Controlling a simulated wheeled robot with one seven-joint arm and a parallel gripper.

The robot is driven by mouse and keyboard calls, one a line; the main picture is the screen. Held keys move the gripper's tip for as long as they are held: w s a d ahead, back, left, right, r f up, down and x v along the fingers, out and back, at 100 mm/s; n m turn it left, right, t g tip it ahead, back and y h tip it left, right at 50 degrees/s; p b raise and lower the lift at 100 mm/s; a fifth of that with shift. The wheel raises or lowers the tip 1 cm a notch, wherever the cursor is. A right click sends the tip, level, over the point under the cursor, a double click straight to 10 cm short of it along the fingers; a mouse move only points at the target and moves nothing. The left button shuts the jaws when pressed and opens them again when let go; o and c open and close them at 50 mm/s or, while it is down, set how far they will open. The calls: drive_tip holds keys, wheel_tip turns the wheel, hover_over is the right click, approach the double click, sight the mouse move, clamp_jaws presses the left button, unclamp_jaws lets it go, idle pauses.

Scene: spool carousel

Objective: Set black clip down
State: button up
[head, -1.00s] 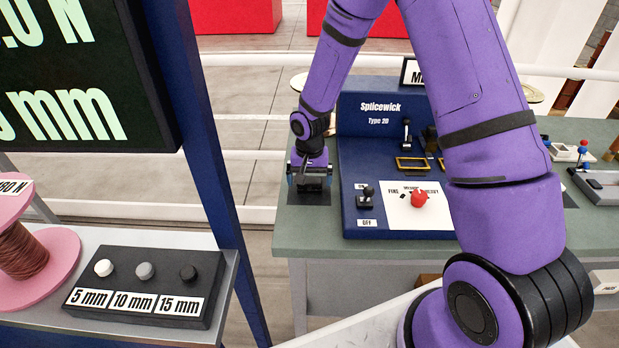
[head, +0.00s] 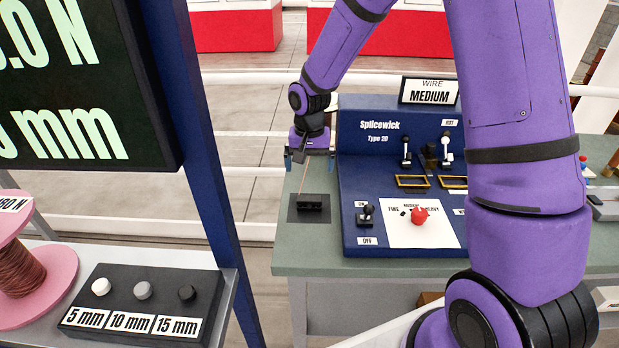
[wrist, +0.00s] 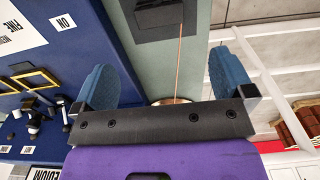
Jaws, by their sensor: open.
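The black clip (head: 311,202) rests on a dark square pad (head: 296,214) at the left end of the green bench. In the wrist view the clip (wrist: 160,6) shows only in part at the top edge, on the pad (wrist: 182,30). A thin copper-coloured wire (head: 304,178) runs from the clip toward my gripper; it also shows in the wrist view (wrist: 180,60). My gripper (head: 310,161) is open and empty, above and behind the clip, apart from it. Its blue fingers stand wide apart in the wrist view (wrist: 160,78).
The blue Splicewick machine (head: 365,190), with levers and a red knob (head: 419,215), stands right of the pad. A black button box (head: 140,305) and a pink spool (head: 25,265) are at the left. Pale rails (head: 245,150) run behind the bench (head: 300,258).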

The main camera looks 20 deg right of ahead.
drive_tip(key=s+d+r+n+t, duration=0.1)
drive_tip(key=s+d+r, duration=0.1)
drive_tip(key=s+r, duration=0.5)
drive_tip(key=s+d+r+n+t, duration=0.15)
drive_tip(key=s+r, duration=0.25)
drive_tip(key=r, duration=0.8)
drive_tip(key=s+d+r+n+t, duration=0.1)
drive_tip(key=s+r, duration=0.2)
drive_tip(key=s, duration=0.6)
drive_tip(key=s+d+r+n+t, duration=0.1)
drive_tip(key=s+r, duration=0.3)
drive_tip(key=s, duration=0.5)
drive_tip(key=shift+s+d+r+t, duration=0.25)
drive_tip(key=shift+s+d+t, duration=0.15)
drive_tip(key=shift+d, duration=0.15)
